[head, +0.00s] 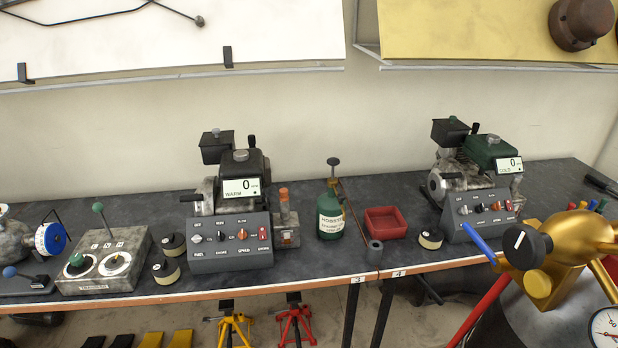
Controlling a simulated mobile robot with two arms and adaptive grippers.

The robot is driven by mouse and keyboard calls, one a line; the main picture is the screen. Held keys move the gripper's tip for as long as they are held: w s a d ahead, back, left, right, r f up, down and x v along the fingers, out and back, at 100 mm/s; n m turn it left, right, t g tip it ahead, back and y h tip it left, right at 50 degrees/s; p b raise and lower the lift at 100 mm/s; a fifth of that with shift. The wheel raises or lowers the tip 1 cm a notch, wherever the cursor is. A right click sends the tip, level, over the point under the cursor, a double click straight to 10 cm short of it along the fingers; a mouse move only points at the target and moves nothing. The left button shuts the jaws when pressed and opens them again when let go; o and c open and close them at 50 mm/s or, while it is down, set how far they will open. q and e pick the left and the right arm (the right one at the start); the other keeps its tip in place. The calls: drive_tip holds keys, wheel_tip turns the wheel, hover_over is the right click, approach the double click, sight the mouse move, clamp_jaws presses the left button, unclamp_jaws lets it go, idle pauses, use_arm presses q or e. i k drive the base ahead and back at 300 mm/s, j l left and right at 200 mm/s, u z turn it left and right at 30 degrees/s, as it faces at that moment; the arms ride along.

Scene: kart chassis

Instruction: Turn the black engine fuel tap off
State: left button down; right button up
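The black engine (238,168) stands on the dark bench left of centre, with a display reading 0 and WARM. Its grey control box (230,258) sits in front of it at the bench's front edge. The fuel tap (197,238) is the small pale knob at the left end of that box, with FUEL printed below it. It is too small to tell which way it points. Several other controls stand to its right, including an orange-red knob and a red switch. Neither of my grippers shows in the head view.
A green engine (490,152) with a similar control box (480,215) stands on the right. Between them are a green bottle (331,215) and a red tray (385,222). A lever box (105,262) stands left. A gold machine (560,262) fills the right foreground.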

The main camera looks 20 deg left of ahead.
sight(197, 238)
drive_tip(key=u, duration=1.25)
drive_tip(key=j+z, duration=0.1)
